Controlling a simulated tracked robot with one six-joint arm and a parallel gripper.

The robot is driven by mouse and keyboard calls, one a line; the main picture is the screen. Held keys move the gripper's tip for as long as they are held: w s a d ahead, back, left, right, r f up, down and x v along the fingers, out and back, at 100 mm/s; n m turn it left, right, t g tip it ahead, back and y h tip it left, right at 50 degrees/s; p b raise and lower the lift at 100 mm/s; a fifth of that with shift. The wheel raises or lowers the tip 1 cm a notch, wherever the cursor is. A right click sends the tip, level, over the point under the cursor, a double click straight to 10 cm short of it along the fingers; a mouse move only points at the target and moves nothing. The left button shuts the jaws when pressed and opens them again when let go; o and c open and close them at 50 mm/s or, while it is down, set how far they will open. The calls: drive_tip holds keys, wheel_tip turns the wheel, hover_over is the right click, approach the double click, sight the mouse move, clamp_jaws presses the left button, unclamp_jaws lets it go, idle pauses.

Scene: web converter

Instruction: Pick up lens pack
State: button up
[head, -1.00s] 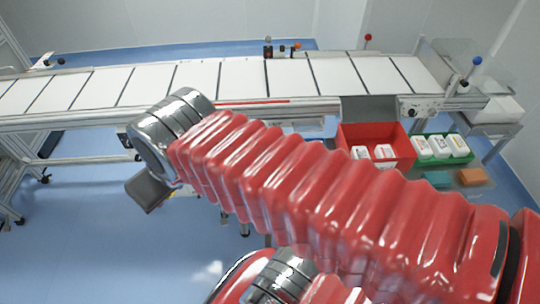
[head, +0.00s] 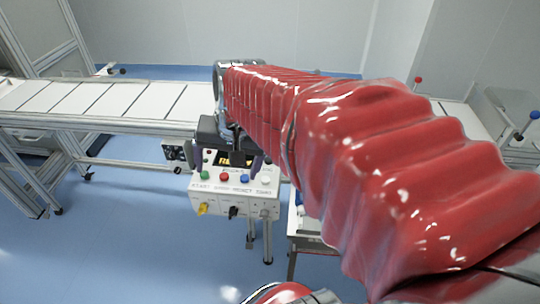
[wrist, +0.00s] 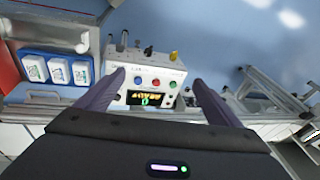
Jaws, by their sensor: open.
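White lens packs (wrist: 57,71) sit in a row in a blue tray (wrist: 42,52) at the left of the wrist view. My gripper (wrist: 159,78) is open and empty. In the wrist view its two dark fingers frame a white control box (wrist: 142,55), and the packs lie outside the left finger. In the head view my gripper (head: 232,162) is in front of the conveyor, above the control box (head: 236,202). My red arm hides most of the right side there, and I cannot make out the packs in that view.
The control box has coloured buttons, knobs and a lit display. A long conveyor (head: 95,100) with white panels runs behind it. Part of a red bin (wrist: 8,70) shows at the left wrist-view edge. The blue floor (head: 110,235) at front left is clear.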

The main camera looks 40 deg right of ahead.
drive_tip(key=s+d+f+m+y, duration=0.1)
drive_tip(key=d+f+m, duration=0.5)
drive_tip(key=d, duration=0.5)
drive_tip(key=s+d+f+m+y, duration=0.1)
drive_tip(key=d+f+m, duration=0.5)
drive_tip(key=d, duration=0.6)
drive_tip(key=s+d+f+m+y, duration=0.1)
drive_tip(key=s+d+f+m, duration=0.1)
drive_tip(key=d+f+m, duration=0.5)
drive_tip(key=d, duration=0.5)
drive_tip(key=shift+s+f, duration=0.2)
drive_tip(key=shift+f, duration=0.15)
drive_tip(key=x, duration=0.8)
drive_tip(key=shift+a+f, duration=0.1)
drive_tip(key=shift+f, duration=0.25)
drive_tip(key=shift+w, duration=0.1)
